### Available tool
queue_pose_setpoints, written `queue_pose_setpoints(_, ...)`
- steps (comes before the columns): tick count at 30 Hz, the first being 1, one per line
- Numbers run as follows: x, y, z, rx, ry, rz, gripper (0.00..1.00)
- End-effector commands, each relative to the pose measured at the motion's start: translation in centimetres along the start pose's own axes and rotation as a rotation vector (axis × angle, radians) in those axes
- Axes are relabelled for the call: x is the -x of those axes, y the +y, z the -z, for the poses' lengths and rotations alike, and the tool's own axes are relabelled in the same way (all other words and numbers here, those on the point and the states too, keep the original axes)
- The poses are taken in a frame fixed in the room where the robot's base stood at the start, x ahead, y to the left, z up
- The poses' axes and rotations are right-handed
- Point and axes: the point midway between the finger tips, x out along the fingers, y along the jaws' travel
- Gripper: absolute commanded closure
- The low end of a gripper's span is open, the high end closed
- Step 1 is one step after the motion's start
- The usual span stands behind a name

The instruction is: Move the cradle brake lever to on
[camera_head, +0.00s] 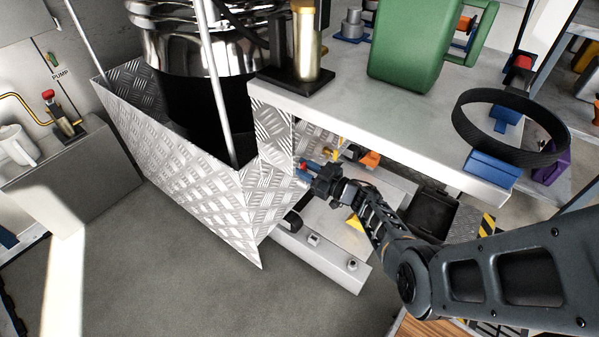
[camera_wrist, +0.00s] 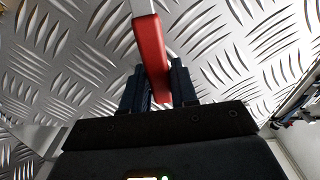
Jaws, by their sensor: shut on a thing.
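The brake lever's red grip (camera_wrist: 151,52) fills the middle of the wrist view, in front of a silver tread-plate wall. My gripper (camera_wrist: 158,85) is shut on the red grip, one dark finger on each side of it. In the head view my gripper (camera_head: 312,176) is at the right side of the tread-plate cradle (camera_head: 190,165), below the worktop. A small bit of the red grip (camera_head: 301,164) shows beside the fingers there. A pale shaft runs up from the grip in the wrist view. The lever's pivot and any on or off marking are not visible.
A grey worktop (camera_head: 385,120) overhangs my arm, with a green tank (camera_head: 418,45) and a black ring (camera_head: 510,127) on it. A pale low beam (camera_head: 318,258) lies below my gripper. Open floor (camera_head: 200,285) is at the front left.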

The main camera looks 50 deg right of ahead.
Motion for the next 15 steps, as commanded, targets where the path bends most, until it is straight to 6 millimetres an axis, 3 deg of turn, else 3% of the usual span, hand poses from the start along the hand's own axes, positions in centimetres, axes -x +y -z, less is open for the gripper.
queue_pose_setpoints(15,0.1,2.3,-0.3,-0.218,0.000,-0.003,1.00)
